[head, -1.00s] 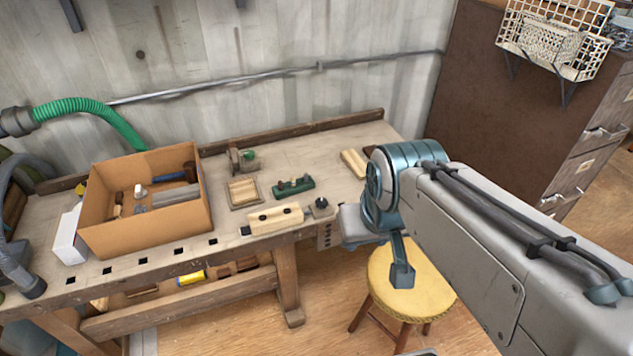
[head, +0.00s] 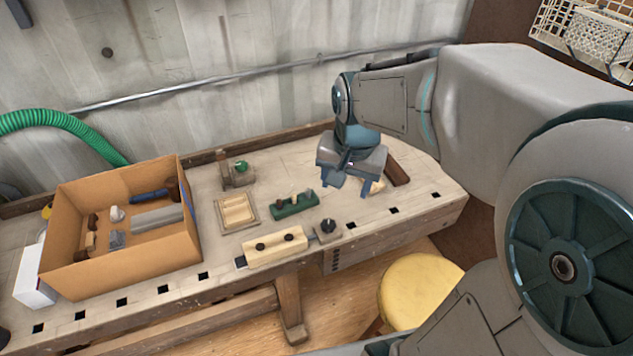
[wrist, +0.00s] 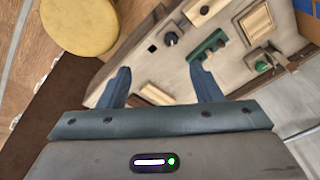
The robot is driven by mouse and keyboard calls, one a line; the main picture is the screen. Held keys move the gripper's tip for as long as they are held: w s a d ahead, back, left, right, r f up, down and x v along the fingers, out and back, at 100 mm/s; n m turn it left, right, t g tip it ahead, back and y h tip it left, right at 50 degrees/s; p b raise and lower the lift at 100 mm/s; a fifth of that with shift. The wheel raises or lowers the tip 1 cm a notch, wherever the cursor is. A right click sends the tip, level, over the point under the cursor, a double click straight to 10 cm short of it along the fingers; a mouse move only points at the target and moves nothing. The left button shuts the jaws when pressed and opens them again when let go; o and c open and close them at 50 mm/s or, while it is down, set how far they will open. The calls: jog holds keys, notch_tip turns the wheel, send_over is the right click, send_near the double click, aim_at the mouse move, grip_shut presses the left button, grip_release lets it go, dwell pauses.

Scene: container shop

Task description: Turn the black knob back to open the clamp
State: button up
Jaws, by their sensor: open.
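The black knob (head: 327,226) sits at the front edge of the bench, at the right end of a pale wooden clamp block (head: 275,247) with two dark spots. In the wrist view the knob (wrist: 171,38) shows beyond the fingertips, beside the end of the block (wrist: 208,9). My gripper (head: 348,187) is open and empty, pointing down above the bench, behind and right of the knob and apart from it. Its two blue fingers (wrist: 160,66) stand wide apart in the wrist view.
A green block with pegs (head: 294,206) lies close behind the knob. A wooden tray (head: 253,215), a vise with a green knob (head: 241,168) and a cardboard box (head: 125,258) stand to the left. A wood piece (wrist: 157,94) lies beneath my gripper. A yellow stool (head: 420,289) stands in front.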

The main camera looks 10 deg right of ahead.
aim_at(328, 224)
jog(key=w+f+m+g+b, duration=0.25)
jog(key=w+f+m, duration=0.45)
jog(key=w+f, duration=0.55)
jog(key=f, duration=1)
jog(key=f+p, duration=0.1)
jog(key=f, duration=0.4)
jog(key=shift+s, duration=0.4)
jog(key=shift+r, duration=0.1)
jog(key=c, duration=1)
